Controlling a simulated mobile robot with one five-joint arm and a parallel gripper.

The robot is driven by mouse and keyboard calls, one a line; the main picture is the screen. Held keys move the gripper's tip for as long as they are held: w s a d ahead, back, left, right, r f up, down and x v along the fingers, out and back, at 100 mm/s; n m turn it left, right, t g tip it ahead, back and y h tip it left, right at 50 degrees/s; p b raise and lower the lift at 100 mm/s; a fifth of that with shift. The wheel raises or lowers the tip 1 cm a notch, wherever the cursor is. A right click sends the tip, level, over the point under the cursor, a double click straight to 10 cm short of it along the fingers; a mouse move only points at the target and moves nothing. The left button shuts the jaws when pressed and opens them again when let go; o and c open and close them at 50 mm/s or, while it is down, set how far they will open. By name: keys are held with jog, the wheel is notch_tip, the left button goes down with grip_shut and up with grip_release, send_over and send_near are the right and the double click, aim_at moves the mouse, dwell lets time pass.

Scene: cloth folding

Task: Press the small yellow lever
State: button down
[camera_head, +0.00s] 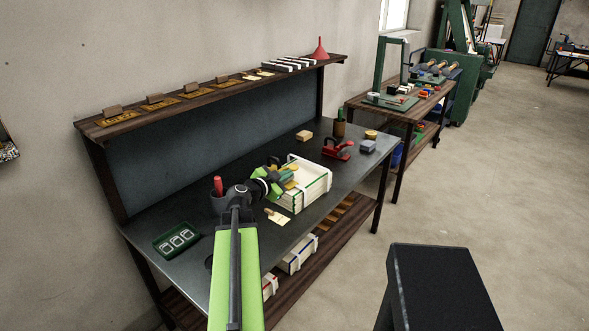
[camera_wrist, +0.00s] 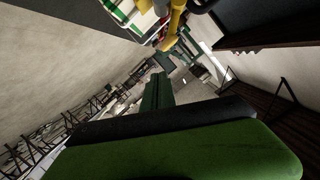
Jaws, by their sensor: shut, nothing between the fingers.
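A yellow part that looks like the small lever (camera_head: 289,176) shows just beyond my gripper, by the left end of the white box, partly hidden by my gripper. In the wrist view a yellow piece (camera_wrist: 172,28) shows at the top edge, cut off by the frame. My green gripper (camera_head: 277,185) is shut and empty over the dark workbench, close to the yellow part. I cannot tell whether they touch. In the wrist view, a large green and black part of my gripper fills the lower half.
A white box with green edges (camera_head: 312,188) stands right of my gripper. A shelf (camera_head: 150,119) runs along the wall.

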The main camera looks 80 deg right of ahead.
jog(key=v, duration=0.2)
jog(key=shift+w+a, duration=0.2)
jog(key=shift+a, duration=0.05)
jog(key=shift+w, duration=0.1)
dwell(0.4)
